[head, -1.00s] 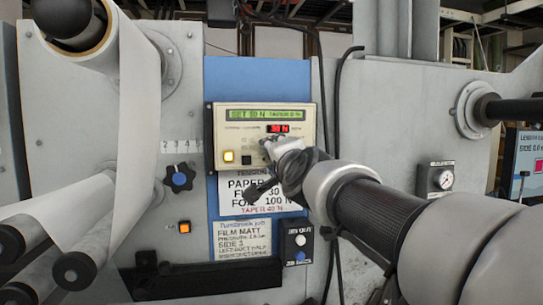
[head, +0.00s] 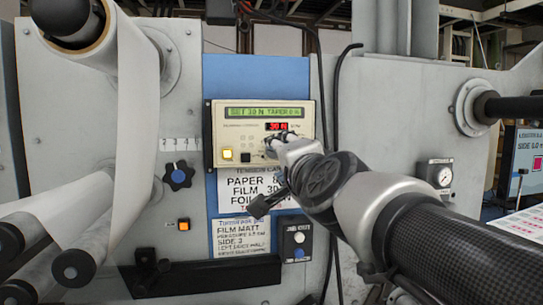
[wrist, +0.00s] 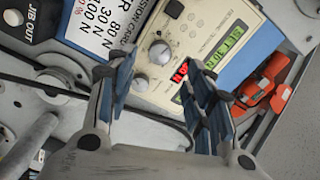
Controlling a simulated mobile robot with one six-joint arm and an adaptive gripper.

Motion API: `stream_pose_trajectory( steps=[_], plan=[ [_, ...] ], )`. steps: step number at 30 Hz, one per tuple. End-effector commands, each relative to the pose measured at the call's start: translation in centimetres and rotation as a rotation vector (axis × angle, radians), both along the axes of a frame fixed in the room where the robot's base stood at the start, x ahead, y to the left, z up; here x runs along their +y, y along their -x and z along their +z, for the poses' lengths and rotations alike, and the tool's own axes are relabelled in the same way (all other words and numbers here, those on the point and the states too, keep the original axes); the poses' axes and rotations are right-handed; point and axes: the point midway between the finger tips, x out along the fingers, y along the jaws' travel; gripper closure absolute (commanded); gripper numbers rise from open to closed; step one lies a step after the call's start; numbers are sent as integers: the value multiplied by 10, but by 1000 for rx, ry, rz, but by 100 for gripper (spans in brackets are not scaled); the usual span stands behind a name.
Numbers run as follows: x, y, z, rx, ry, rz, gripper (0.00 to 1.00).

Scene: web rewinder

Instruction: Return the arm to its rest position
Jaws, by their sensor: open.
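My gripper (head: 276,148) is in front of the lower right part of the cream tension controller (head: 235,165) in the head view. In the wrist view my gripper (wrist: 160,72) has its fingers spread apart with nothing between them. I cannot tell the exact gap to the panel. The controller's green display reads SET 30 N with a taper value, and its red readout (head: 277,127) shows 30 N. My arm reaches in from the lower right.
Paper web and rollers (head: 78,267) stand at the left. Black cables hang behind my arm.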

Motion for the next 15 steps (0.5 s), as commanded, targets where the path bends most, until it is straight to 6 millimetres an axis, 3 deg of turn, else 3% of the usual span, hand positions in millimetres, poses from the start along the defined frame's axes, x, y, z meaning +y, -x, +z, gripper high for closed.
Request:
stream_pose_trajectory(
  steps=[10,13,15],
  plan=[
    [0,3,-4,4,8,2,52],
    [-2,12,-29,34,69,20,52],
    [-3,24,-63,76,153,45,52]
  ],
)
